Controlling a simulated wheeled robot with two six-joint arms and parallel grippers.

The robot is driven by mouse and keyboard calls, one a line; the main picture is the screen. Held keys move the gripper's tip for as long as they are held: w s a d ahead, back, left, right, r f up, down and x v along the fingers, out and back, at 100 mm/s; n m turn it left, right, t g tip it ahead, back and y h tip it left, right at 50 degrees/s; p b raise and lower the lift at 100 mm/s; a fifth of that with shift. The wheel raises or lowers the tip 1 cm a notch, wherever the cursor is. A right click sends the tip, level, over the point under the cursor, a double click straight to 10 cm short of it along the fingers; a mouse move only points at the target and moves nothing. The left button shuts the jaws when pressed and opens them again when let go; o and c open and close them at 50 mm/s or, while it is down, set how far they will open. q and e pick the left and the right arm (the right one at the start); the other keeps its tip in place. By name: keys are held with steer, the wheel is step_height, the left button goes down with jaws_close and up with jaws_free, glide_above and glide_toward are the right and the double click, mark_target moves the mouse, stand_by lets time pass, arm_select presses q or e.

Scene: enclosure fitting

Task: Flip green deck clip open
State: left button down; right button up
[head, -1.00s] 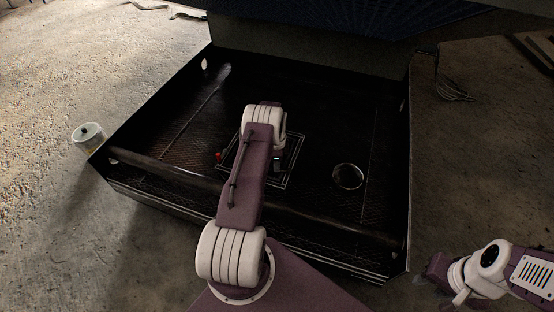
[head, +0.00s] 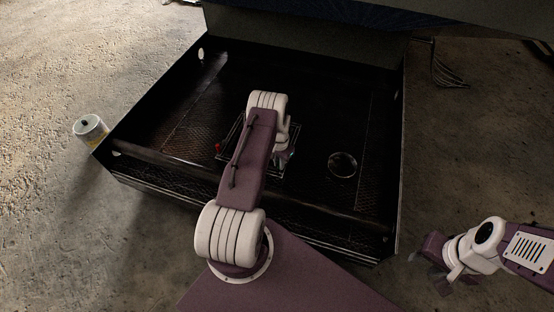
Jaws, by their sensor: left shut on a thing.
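My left arm reaches down into a wide black open enclosure (head: 300,215). My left gripper (head: 284,160) is low over a square framed panel (head: 228,150) on the enclosure floor. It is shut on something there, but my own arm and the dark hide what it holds. I cannot make out a green clip in the head view. A small red knob (head: 218,147) stands at the panel's left edge. My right gripper (head: 428,272) hangs outside the enclosure at the lower right, looks open and holds nothing that I can see.
A round glass-like ring or dish (head: 342,164) lies on the enclosure floor, right of the panel. A bar (head: 170,165) crosses the front. A small tin (head: 90,129) stands outside the left corner. A wire whisk-like thing (head: 447,68) lies at the upper right.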

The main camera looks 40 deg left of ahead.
arm_select(q)
steer(key=shift+w+d+n, duration=0.1)
steer(key=shift+d+n, duration=0.35)
steer(key=shift+n, duration=0.5)
steer(key=shift+w+d+n, duration=0.1)
steer(key=shift+d+n, duration=0.3)
steer(key=shift+n, duration=0.55)
steer(key=c, duration=1.4)
jaws_free()
step_height(320, 180, up, 9)
steer(key=p, duration=0.4)
steer(key=shift+p, duration=0.3)
